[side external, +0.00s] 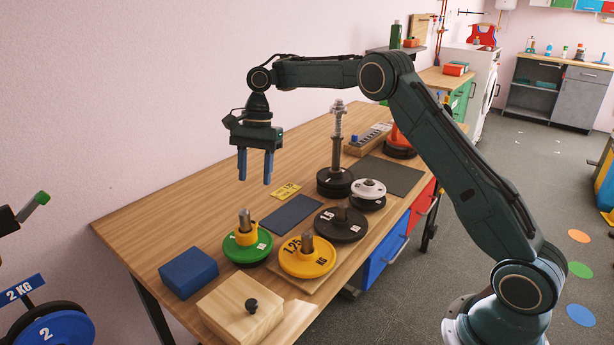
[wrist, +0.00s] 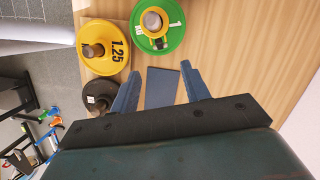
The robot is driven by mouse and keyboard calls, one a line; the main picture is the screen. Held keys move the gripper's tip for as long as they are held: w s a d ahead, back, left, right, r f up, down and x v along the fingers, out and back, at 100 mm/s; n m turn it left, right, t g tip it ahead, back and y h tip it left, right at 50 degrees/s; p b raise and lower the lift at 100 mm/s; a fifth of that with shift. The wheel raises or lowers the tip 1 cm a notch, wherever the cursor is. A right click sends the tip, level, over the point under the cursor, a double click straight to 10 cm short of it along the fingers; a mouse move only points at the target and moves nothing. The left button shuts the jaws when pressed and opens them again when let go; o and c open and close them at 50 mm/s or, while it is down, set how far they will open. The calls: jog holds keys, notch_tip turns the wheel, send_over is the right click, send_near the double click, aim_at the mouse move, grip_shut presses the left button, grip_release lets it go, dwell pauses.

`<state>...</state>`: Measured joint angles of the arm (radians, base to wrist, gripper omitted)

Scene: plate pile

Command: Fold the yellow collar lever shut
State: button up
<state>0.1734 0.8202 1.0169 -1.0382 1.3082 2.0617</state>
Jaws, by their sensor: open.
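A yellow collar (side external: 246,236) sits around a metal peg on top of the green plate (side external: 238,253). In the wrist view the collar (wrist: 149,31) is a yellow ring around the peg, over the green plate (wrist: 174,38), at the top of the picture. I cannot make out its lever or tell its angle in either view. My gripper (side external: 255,182) is open and empty, pointing down, well above the table (side external: 200,208) and behind the collar. In the wrist view the two blue fingers stand apart (wrist: 161,70), with the collar beyond their tips.
A yellow 1.25 plate (side external: 307,260) on its own peg stands close beside the green plate. Dark plates (side external: 341,227), a tall threaded post (side external: 338,125), a blue block (side external: 188,272) and a wooden block (side external: 240,308) are around. A dark blue mat (side external: 291,214) lies bare.

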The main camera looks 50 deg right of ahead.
jog(key=shift+d+r, duration=0.15)
jog(key=shift+r, duration=0.05)
dwell(0.3)
jog(key=c, duration=1)
jog(key=shift+n, duration=0.3)
grip_shut()
jog(key=s+d+n+t, duration=0.1)
jog(key=d+n, duration=0.2)
jog(key=n, duration=0.6)
jog(key=s+d+r+n+t+y, duration=0.1)
jog(key=d+n+t, duration=0.1)
jog(key=n, duration=0.7)
jog(key=shift+d+r+y, duration=0.15)
jog(key=shift+d+y, duration=0.15)
jog(key=shift+d, duration=0.15)
